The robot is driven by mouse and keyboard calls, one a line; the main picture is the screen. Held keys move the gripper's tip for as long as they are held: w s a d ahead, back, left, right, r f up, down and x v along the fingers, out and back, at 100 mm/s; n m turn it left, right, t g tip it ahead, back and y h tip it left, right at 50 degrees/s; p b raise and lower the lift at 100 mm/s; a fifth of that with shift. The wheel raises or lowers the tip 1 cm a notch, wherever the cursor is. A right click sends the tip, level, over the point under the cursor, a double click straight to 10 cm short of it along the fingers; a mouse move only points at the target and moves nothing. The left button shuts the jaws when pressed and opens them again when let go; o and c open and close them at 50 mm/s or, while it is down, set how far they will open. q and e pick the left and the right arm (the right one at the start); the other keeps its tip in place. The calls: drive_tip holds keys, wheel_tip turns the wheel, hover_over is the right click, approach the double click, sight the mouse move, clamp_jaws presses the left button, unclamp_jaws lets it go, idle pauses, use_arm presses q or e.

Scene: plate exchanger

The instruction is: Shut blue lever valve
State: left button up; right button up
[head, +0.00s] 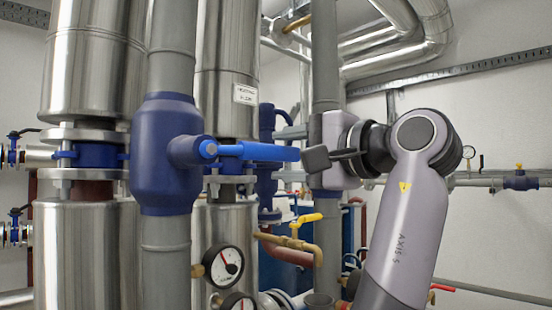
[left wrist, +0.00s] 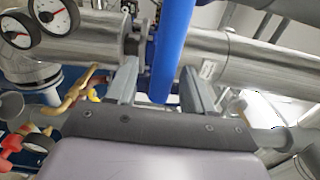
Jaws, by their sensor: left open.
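The blue lever valve (head: 168,160) is a dark blue body on a grey vertical pipe, left of centre in the head view. Its brighter blue lever (head: 262,151) points right, about level. My left gripper (head: 284,154) reaches the lever's free end from the right, with one grey finger above and one below. In the left wrist view the lever (left wrist: 172,45) comes down between the two open fingers (left wrist: 160,72), with gaps showing on both sides. Its end is near the gripper's palm. My right gripper is not in view.
Shiny insulated pipes (head: 75,250) stand behind the valve. Pressure gauges (head: 223,265) and a small yellow-handled valve (head: 305,220) are below the lever. Another grey vertical pipe (head: 325,60) stands close behind the gripper.

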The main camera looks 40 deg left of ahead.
use_arm(q)
drive_tip(key=d, duration=0.4)
drive_tip(key=shift+s, duration=0.2)
idle(0.3)
